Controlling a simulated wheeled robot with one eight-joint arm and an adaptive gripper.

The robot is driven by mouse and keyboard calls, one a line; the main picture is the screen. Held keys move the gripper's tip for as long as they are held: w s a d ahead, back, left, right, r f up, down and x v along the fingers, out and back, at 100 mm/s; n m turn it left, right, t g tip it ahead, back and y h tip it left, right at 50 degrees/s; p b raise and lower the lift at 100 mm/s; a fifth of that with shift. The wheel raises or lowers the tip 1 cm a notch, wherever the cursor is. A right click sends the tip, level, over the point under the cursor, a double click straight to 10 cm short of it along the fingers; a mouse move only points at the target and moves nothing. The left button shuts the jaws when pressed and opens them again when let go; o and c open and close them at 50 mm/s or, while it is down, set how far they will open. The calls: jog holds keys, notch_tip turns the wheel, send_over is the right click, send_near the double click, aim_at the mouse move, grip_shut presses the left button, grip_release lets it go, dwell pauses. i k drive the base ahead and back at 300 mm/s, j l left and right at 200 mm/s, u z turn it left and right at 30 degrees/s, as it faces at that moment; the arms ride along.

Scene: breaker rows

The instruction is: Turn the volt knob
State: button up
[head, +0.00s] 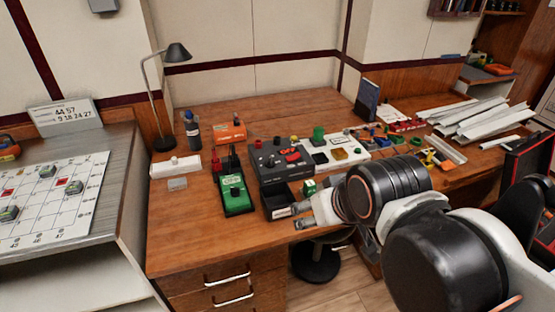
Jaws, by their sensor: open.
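A black device (285,163) with small knobs and red parts on top stands mid-desk. A green meter-like device (236,195) with a dark dial lies to its left. I cannot read any label, so I cannot tell which knob is the volt knob. My gripper (302,214) is open and empty at the desk's front edge. It is to the right of the green device and in front of the black device, apart from both. My arm comes in from the lower right and hides part of the desk.
The wooden desk (190,225) has clear room at its front left. A black bin (276,201) sits close to my gripper. A lamp (176,53), a bottle (192,130) and an orange box (230,132) stand behind. White strips (480,118) lie at the right.

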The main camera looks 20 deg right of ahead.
aim_at(269, 164)
jog(key=i+l, duration=0.25)
jog(key=i+l+u, duration=0.1)
jog(key=i+l, duration=0.15)
jog(key=l, duration=0.25)
jog(key=i+l, duration=0.25)
jog(key=l+u, duration=0.05)
jog(key=l, duration=0.05)
